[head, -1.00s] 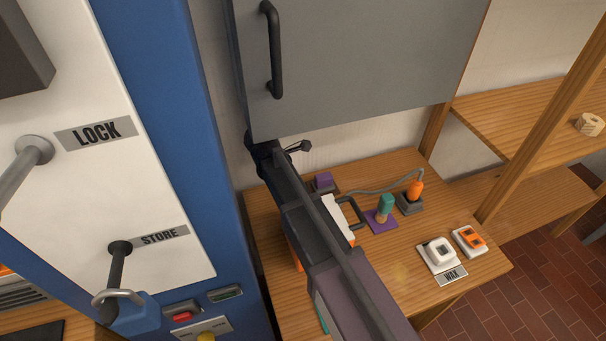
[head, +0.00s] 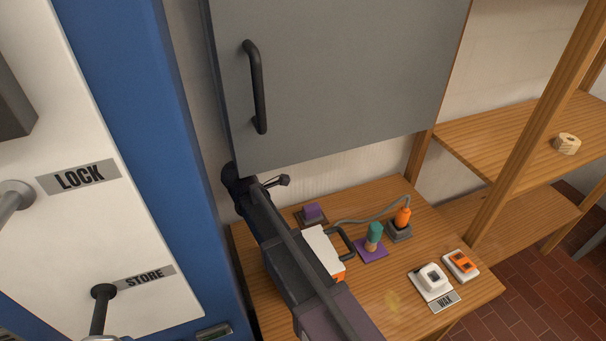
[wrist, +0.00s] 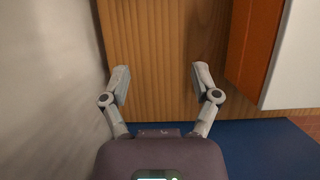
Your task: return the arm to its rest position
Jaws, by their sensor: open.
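My gripper (wrist: 160,84) shows in the wrist view with its two fingers spread apart and nothing between them. Beyond the fingers is a plain wooden surface. In the head view my arm (head: 292,262) reaches from the bottom edge up and left over the wooden bench (head: 375,298), its far end close to the wall below the grey cabinet (head: 340,85).
A white and orange case (head: 322,250) with a dark handle stands right beside my arm. A purple block (head: 312,213), a green-topped tool (head: 374,235), an orange plug-like tool (head: 402,217) and a white WAX holder (head: 432,280) are on the bench. The blue-framed panel (head: 165,150) is at left.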

